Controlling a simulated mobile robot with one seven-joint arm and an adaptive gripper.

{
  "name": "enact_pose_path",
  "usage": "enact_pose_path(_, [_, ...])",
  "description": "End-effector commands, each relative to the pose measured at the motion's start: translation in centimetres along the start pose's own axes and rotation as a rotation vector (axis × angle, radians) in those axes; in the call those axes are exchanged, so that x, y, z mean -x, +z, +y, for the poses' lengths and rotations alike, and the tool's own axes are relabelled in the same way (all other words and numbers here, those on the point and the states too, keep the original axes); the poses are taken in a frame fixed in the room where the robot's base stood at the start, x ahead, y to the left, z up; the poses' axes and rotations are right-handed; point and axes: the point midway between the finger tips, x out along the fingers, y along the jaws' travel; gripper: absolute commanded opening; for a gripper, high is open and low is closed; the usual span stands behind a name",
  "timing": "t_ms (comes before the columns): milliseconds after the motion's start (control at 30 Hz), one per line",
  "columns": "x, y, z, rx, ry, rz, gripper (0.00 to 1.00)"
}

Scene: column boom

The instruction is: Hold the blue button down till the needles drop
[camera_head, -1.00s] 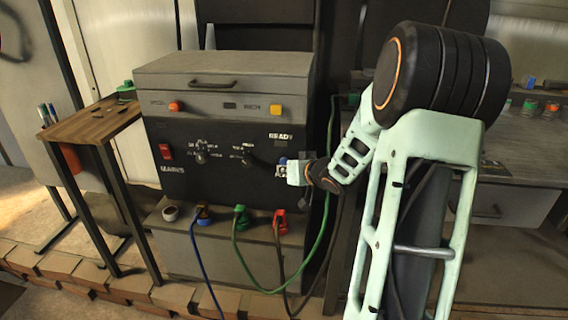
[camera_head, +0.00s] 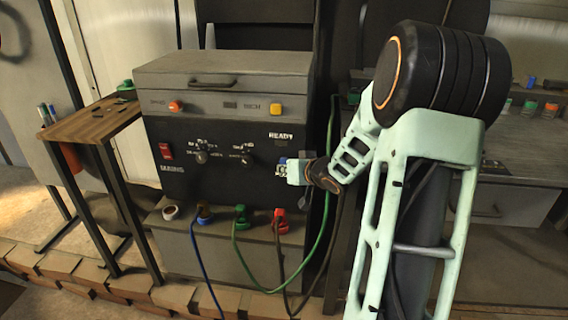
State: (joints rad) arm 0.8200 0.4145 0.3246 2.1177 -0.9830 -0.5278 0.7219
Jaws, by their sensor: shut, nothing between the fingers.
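The dark front panel (camera_head: 222,180) of the grey machine carries a small blue patch (camera_head: 283,160) at its right side, under the word READY; it is the visible part of the blue button. My gripper (camera_head: 285,171) is shut with its tip at that spot, covering most of the button. I cannot tell whether the button is pressed in. Two dark knobs with scale marks, the left knob (camera_head: 202,157) and the right knob (camera_head: 246,158), sit on the panel. I cannot make out any needles.
A red switch (camera_head: 166,151) is on the panel's left. Orange (camera_head: 175,106) and yellow (camera_head: 275,109) buttons sit above. Blue, green and red plugs (camera_head: 280,221) with hanging cables are below. A wooden side table (camera_head: 92,122) stands at left, a workbench (camera_head: 520,168) at right.

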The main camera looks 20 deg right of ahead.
Motion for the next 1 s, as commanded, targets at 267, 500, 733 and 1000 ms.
enact_pose_path(267, [-0.30,-0.41,0.19,0.000,-0.001,-0.001,0.00])
enact_pose_path(500, [-0.61,-0.44,0.39,0.000,-0.001,0.000,0.00])
enact_pose_path(733, [-0.61,-0.45,0.42,0.000,0.000,0.000,0.00])
enact_pose_path(1000, [-0.79,-0.64,0.56,0.000,0.000,0.000,0.00])
